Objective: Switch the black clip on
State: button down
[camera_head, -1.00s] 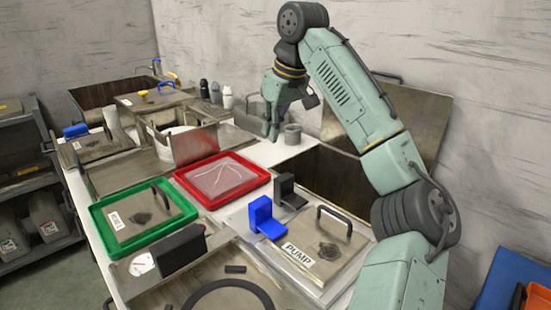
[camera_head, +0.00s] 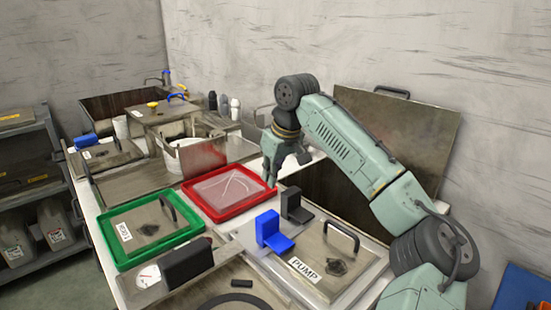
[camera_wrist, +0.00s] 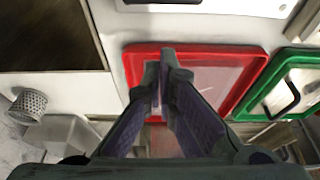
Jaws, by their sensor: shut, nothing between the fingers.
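A black L-shaped clip (camera_head: 293,206) stands upright beside a blue L-shaped clip (camera_head: 270,231), at the far edge of the metal panel (camera_head: 335,262) labelled PUMP. My gripper (camera_head: 271,184) points down over the right edge of the red tray (camera_head: 222,213), behind the black clip and apart from it. Its fingers are together and empty. In the wrist view, the closed gripper (camera_wrist: 161,56) shows over the red tray (camera_wrist: 250,54); neither clip can be made out there.
A green tray (camera_head: 113,258) holds a labelled lid with a handle. A larger black block (camera_head: 187,264) stands near a gauge in front. An open bin lies right of my gripper, with a raised lid (camera_head: 415,130) behind it. A perforated grey cup (camera_wrist: 30,103) shows in the wrist view.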

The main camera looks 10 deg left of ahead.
aim_at(292, 190)
jog(key=d, duration=0.1)
jog(key=s+d, duration=0.1)
jog(key=shift+s+d+r, duration=0.2)
jog(key=shift+d+r, duration=0.1)
jog(key=shift+r, duration=0.05)
jog(key=shift+s+d+f, duration=0.1)
jog(key=shift+s+d, duration=0.2)
jog(key=shift+s+d+f, duration=0.1)
jog(key=shift+s+d, duration=0.4)
jog(key=shift+d, duration=0.3)
jog(key=shift+s+d, duration=0.5)
jog(key=shift+d, duration=0.25)
jog(key=v, duration=1.2)
jog(key=shift+a, duration=0.1)
